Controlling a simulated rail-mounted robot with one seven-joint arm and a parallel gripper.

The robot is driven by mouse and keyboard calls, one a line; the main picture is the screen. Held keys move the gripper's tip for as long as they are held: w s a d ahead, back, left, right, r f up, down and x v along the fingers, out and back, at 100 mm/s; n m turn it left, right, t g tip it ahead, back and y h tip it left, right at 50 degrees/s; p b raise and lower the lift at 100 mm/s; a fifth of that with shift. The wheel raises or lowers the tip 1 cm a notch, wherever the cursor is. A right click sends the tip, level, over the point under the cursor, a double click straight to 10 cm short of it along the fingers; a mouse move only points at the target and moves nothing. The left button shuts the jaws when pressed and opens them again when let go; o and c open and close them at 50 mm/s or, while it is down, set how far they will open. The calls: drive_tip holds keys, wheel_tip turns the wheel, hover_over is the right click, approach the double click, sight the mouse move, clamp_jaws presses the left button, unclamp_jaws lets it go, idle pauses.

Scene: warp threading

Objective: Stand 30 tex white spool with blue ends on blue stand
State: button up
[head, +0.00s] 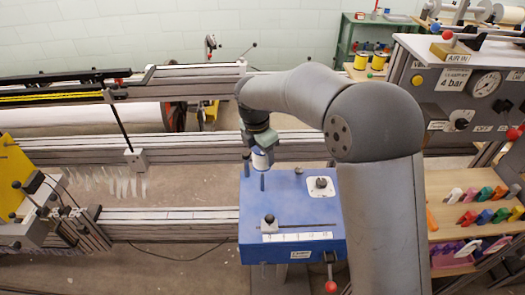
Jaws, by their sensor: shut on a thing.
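A blue stand (300,217) with a flat top is in the middle of the head view, with a small peg at its far left corner, a round dial and a black knob on top. My gripper (259,148) points down over that corner and is shut on a white spool with blue ends (262,160). The spool looks upright, just above or at the peg; I cannot tell whether it touches the peg or the stand. The fingers and my arm hide part of the spool. Its tex label cannot be read.
Metal loom rails (180,217) run left of the stand. A grey panel with a gauge (485,84) and shelves of coloured tools (480,215) stand at the right. Yellow spools (378,60) sit on a shelf behind. A red-tipped lever (330,286) sticks out at the stand's front.

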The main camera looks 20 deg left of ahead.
wheel_tip(320, 180, down, 3)
drive_tip(key=shift+r+b, duration=0.2)
drive_tip(key=shift+b, duration=0.7)
drive_tip(key=shift+f+b, duration=1.95)
drive_tip(key=shift+f, duration=2.1)
drive_tip(key=shift+f+b, duration=0.3)
drive_tip(key=shift+f, duration=0.35)
drive_tip(key=o, duration=1.1)
drive_tip(key=r, duration=0.5)
drive_tip(key=s+a+r, duration=0.1)
drive_tip(key=r, duration=0.5)
drive_tip(key=s+r, duration=0.1)
drive_tip(key=r, duration=0.5)
drive_tip(key=shift+a+r+p, duration=0.15)
drive_tip(key=shift+a+p, duration=0.1)
drive_tip(key=shift+p, duration=0.05)
